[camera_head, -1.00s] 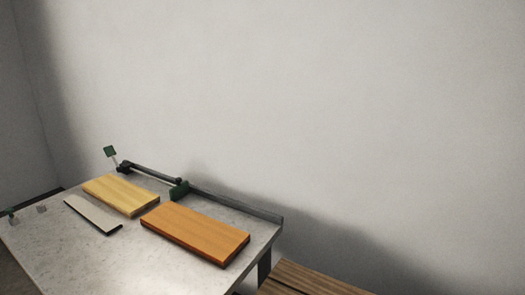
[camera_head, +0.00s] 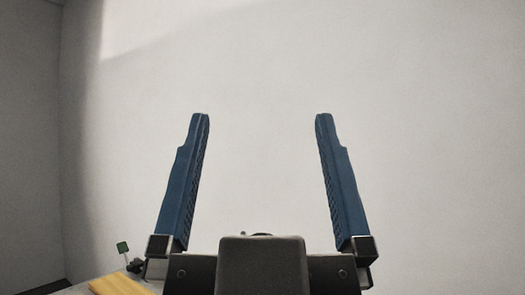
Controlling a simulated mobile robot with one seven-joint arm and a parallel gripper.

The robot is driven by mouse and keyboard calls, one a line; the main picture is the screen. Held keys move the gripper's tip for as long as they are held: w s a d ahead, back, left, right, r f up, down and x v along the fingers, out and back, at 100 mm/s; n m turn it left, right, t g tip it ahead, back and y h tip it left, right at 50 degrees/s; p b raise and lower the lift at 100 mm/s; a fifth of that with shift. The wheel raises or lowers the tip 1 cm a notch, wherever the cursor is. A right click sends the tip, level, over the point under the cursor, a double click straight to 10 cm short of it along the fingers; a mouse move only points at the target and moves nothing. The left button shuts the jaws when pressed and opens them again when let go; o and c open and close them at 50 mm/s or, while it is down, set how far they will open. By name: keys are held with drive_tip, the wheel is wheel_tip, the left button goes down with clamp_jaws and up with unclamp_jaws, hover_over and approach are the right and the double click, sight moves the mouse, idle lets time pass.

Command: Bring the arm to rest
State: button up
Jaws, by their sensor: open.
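My gripper (camera_head: 262,118) fills the lower middle of the head view. Its two blue fingers point up and stand wide apart. Only the pale wall shows between them, so it is open and empty. The gripper's dark body is at the bottom edge, and the rest of my arm is out of view below it.
A yellow wooden board (camera_head: 120,286) shows in part at the bottom left, cut off by the frame and my gripper. A small green tag (camera_head: 122,247) stands beside it. A plain wall (camera_head: 430,120) fills the background. Most of the table is hidden or out of view.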

wheel_tip(320, 180, up, 6)
drive_tip(key=p, duration=0.6)
drive_tip(key=shift+w, duration=0.1)
idle(0.6)
